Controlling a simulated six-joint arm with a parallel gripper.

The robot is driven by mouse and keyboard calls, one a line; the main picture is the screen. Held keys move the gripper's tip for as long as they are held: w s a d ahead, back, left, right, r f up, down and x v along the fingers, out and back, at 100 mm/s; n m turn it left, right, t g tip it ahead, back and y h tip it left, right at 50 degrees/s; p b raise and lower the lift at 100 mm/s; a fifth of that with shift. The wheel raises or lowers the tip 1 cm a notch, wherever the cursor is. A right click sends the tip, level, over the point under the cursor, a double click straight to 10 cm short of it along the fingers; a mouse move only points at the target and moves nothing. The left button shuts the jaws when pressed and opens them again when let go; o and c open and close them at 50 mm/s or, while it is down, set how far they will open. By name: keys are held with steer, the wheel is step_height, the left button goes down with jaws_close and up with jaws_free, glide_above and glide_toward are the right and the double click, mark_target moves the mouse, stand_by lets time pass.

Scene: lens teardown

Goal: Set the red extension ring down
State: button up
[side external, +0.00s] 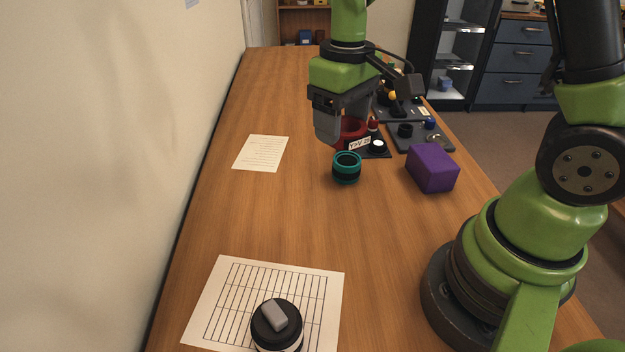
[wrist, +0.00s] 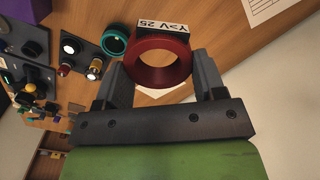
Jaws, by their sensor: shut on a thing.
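The red extension ring (side external: 351,128) is held between the fingers of my gripper (side external: 343,137) in the side view. In the wrist view the red ring (wrist: 158,83) sits between the two fingers of my gripper (wrist: 160,75), its round hole facing the camera. My gripper is shut on it. The ring appears to be above the wooden table; its exact height is hard to tell. A label reading "Y>V 25" (side external: 360,143) shows close by the ring; I cannot tell what it is fixed to.
A teal ring (side external: 346,178) stands just in front of my gripper. A purple block (side external: 432,168) is to its right. Dark trays (side external: 420,140) with small parts lie behind. A printed sheet (side external: 261,153) and a gridded sheet (side external: 225,290) with a black-capped part (side external: 277,325) lie left and near.

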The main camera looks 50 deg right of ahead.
steer(key=shift+f, duration=0.1)
steer(key=s+f+m, duration=0.4)
steer(key=f+m, duration=0.1)
steer(key=f, duration=0.2)
glide_above(356, 225)
step_height(356, 225, down, 6)
steer(key=shift+s+r, duration=0.1)
steer(key=shift+r, duration=0.15)
steer(key=shift+f, duration=2.2)
steer(key=shift+f, duration=0.15)
steer(key=o, duration=1)
steer(key=shift+c, duration=0.2)
